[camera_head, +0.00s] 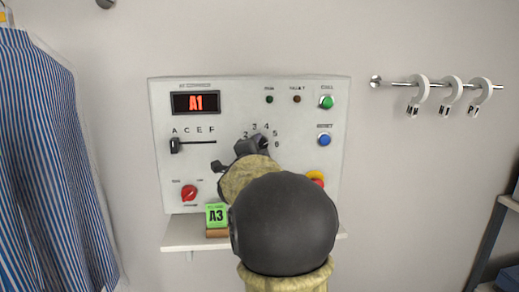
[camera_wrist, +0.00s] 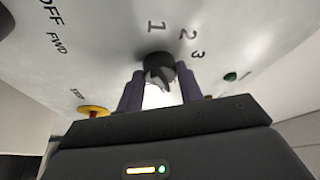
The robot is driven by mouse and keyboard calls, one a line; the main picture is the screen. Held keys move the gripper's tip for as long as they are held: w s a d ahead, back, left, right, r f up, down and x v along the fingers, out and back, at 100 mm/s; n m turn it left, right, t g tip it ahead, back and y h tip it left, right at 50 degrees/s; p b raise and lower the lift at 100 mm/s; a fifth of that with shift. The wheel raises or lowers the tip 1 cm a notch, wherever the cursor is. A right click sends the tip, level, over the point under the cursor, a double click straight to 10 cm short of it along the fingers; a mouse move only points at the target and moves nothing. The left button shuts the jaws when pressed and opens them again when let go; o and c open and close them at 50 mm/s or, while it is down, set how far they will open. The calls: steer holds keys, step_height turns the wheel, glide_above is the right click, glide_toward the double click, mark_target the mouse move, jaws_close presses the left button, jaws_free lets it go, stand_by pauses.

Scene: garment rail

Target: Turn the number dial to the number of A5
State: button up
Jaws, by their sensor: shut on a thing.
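The control panel (camera_head: 215,140) is a pale box on the wall with a red display (camera_head: 196,103) reading A1. My gripper (camera_head: 255,148) is at the number dial, and my arm covers much of the dial in the head view. The numbers 2 to 6 show around it there. In the wrist view the black dial knob (camera_wrist: 159,68) sits between the two dark fingers of my gripper (camera_wrist: 160,84), which are shut on it. The numbers 1, 2 and 3 show beyond the knob. The letter slider (camera_head: 175,146) stands at A.
A green card (camera_head: 216,215) reading A3 stands on the small shelf (camera_head: 185,241). The panel also has a red knob (camera_head: 189,193), a green button (camera_head: 326,102) and a blue button (camera_head: 324,140). Striped shirts (camera_head: 40,160) hang left; a rail (camera_head: 400,84) with white tags is right.

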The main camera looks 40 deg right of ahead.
steer(key=shift+f, duration=0.15)
steer(key=o, duration=1)
steer(key=shift+a, duration=0.1)
steer(key=b+v, duration=0.1)
steer(key=v, duration=1.6)
steer(key=shift+s+a, duration=0.1)
